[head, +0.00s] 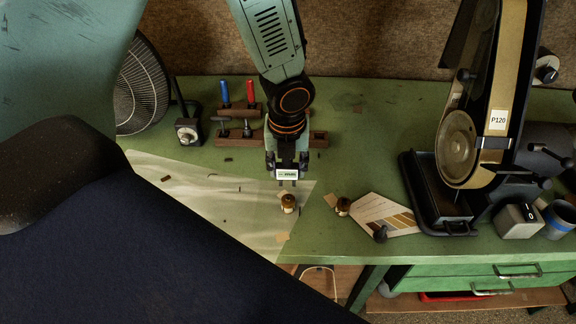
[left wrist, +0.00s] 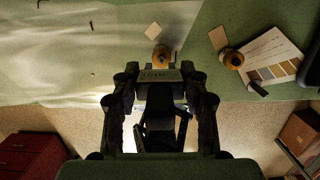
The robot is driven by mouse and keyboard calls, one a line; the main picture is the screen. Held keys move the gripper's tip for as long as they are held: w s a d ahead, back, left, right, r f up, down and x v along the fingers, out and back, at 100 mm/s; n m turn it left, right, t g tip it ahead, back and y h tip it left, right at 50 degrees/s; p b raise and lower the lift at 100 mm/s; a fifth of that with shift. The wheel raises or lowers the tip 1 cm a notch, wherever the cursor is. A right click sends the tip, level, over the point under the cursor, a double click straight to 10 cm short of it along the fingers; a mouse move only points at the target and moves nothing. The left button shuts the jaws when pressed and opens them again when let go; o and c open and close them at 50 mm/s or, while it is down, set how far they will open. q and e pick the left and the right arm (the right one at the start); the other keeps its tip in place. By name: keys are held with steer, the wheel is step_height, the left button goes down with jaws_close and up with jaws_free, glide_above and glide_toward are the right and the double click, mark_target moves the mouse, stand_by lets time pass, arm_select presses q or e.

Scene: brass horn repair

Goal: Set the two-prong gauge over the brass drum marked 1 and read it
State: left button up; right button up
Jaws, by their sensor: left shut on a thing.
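My left gripper (head: 287,160) is shut on the two-prong gauge (head: 287,174), a small dark block with a pale lettered face and two short prongs pointing down. In the left wrist view the gauge (left wrist: 160,75) sits between the fingers of my left gripper (left wrist: 159,84). One brass drum (head: 288,204) stands on the pale sheet just below the prongs in the head view; it also shows beyond the gauge in the left wrist view (left wrist: 160,57). The prongs look clear of it. A second brass drum (head: 343,206) stands to its right. No number is readable on either. My right gripper is not in view.
A card with colour swatches (head: 384,212) and a small dark knobbed item (head: 380,234) lie right of the drums. A belt sander (head: 458,150) stands at the right. A wooden rack (head: 240,110) with red and blue handles and a fan (head: 142,88) stand behind. The bench's front edge is close.

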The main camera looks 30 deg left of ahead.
mark_target(288, 178)
arm_select(q)
steer(key=shift+s+d+r, duration=0.1)
steer(key=shift+d+r, duration=0.05)
steer(key=shift+d, duration=0.1)
steer(key=shift+p, duration=0.35)
steer(key=shift+w+f+b, duration=0.2)
steer(key=shift+f+b, duration=0.1)
steer(key=shift+f, duration=0.15)
steer(key=shift+s+a+f+b, duration=0.1)
steer(key=shift+f+b, duration=0.15)
steer(key=shift+f, duration=0.1)
steer(key=shift+s+a+f+b, duration=0.1)
steer(key=shift+f+b, duration=0.1)
steer(key=shift+f, duration=0.15)
steer(key=shift+d+f+b, duration=0.2)
steer(key=shift+f+b, duration=0.4)
steer(key=shift+f, duration=0.15)
steer(key=shift+w+f, duration=0.1)
steer(key=shift+w+a, duration=0.1)
steer(key=shift+s, duration=0.2)
